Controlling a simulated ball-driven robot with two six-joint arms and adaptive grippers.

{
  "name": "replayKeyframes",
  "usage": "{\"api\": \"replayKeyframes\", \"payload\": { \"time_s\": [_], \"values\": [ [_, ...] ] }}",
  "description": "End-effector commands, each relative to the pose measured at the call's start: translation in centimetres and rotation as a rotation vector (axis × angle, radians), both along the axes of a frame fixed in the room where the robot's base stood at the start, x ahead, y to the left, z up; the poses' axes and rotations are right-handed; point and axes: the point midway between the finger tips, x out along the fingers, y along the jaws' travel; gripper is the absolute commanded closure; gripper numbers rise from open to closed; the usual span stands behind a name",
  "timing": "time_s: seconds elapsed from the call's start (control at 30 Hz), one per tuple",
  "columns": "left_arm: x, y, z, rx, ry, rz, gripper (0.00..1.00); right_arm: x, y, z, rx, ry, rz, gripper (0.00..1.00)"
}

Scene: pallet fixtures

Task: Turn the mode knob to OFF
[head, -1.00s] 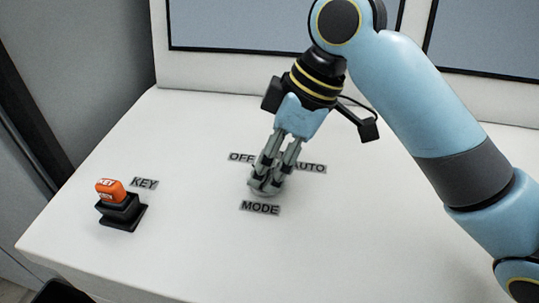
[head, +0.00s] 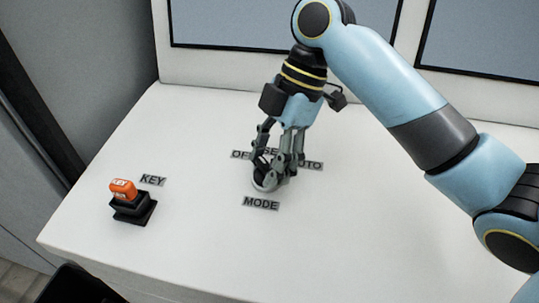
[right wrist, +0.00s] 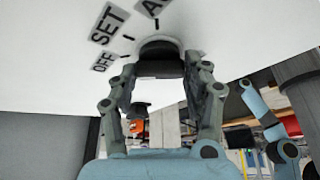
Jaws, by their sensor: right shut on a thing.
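The mode knob (head: 265,182) is a dark round knob on a light base, standing on the white panel above the MODE label (head: 261,203). My right gripper (head: 274,178) comes down from above and is shut on the knob, one finger on each side. In the right wrist view, the dark knob (right wrist: 160,65) sits between the fingertips, with the OFF label (right wrist: 104,61) and SET label (right wrist: 109,23) beside it. In the head view the fingers partly cover the OFF, SET and AUTO labels. The knob's pointer cannot be made out. My left gripper is not in view.
Dark-framed screens (head: 285,22) rise behind the white panel (head: 370,235). The panel right and front of the knob is clear.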

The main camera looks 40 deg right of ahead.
Motion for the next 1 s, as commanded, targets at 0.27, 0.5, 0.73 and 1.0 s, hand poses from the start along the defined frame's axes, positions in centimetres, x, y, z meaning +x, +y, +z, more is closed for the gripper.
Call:
{"api": "replayKeyframes", "payload": {
  "time_s": [0.27,0.5,0.73,1.0],
  "values": [
    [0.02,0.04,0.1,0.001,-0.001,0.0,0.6,0.05,0.05,0.05,0.002,-0.002,0.04,0.83],
    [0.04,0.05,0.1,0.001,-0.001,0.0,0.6,0.03,0.04,0.04,0.001,-0.001,0.042,0.83],
    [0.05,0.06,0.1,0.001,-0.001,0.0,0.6,0.02,0.04,0.04,0.001,-0.001,0.041,0.33],
    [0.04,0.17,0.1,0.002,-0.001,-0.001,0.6,0.02,0.01,0.02,0.0,0.0,0.04,0.27]
  ]
}}
